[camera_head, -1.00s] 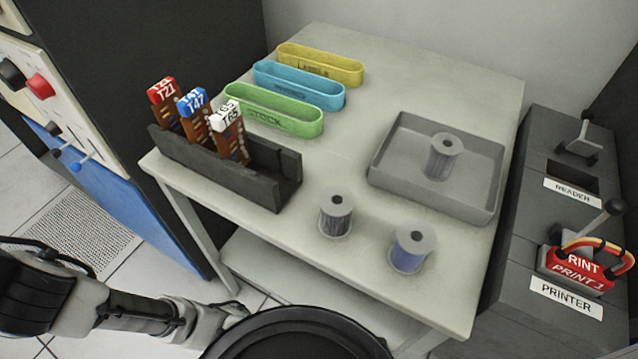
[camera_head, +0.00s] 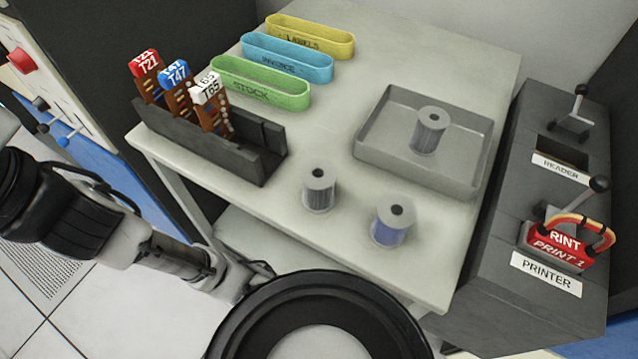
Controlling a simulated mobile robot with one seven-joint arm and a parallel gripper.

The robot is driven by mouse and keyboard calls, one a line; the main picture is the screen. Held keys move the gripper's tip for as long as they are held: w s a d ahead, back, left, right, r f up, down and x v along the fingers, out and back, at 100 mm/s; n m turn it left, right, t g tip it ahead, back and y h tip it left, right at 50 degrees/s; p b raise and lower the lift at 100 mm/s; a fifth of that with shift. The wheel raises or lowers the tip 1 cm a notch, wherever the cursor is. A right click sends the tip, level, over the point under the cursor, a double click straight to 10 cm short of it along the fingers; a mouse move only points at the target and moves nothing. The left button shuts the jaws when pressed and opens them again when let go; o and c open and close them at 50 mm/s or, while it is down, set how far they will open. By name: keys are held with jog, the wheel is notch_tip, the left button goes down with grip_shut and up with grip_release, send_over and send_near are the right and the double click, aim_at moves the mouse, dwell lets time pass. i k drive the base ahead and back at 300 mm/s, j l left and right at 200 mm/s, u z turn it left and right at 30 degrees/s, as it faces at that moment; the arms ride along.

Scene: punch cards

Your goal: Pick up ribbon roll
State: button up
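Three ribbon rolls stand upright, like spools with a hole in the top. A dark-wound roll (camera_head: 319,190) stands near the front edge of the table. A blue-wound roll (camera_head: 391,224) stands to its right, nearer the front right corner. A grey roll (camera_head: 428,132) stands inside the grey tray (camera_head: 372,148). My arm reaches in from the left, and its end with my gripper (camera_head: 232,278) is low in front of the table, apart from all the rolls. Its fingers cannot be made out clearly, and I see nothing held.
A dark rack (camera_head: 262,153) holds three labelled cards at the table's left. Green (camera_head: 259,88), blue (camera_head: 287,62) and yellow (camera_head: 309,40) bands lie behind it. Grey READER and PRINTER consoles (camera_head: 489,258) stand right of the table. The tabletop around the two front rolls is clear.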

aim_at(318, 177)
jog(key=k+j+z, duration=0.35)
jog(key=j, duration=0.15)
jog(key=k+j+z, duration=0.15)
jog(key=j+z, duration=0.15)
jog(key=j, duration=0.15)
jog(key=k+j+z, duration=0.35)
jog(key=j, duration=0.35)
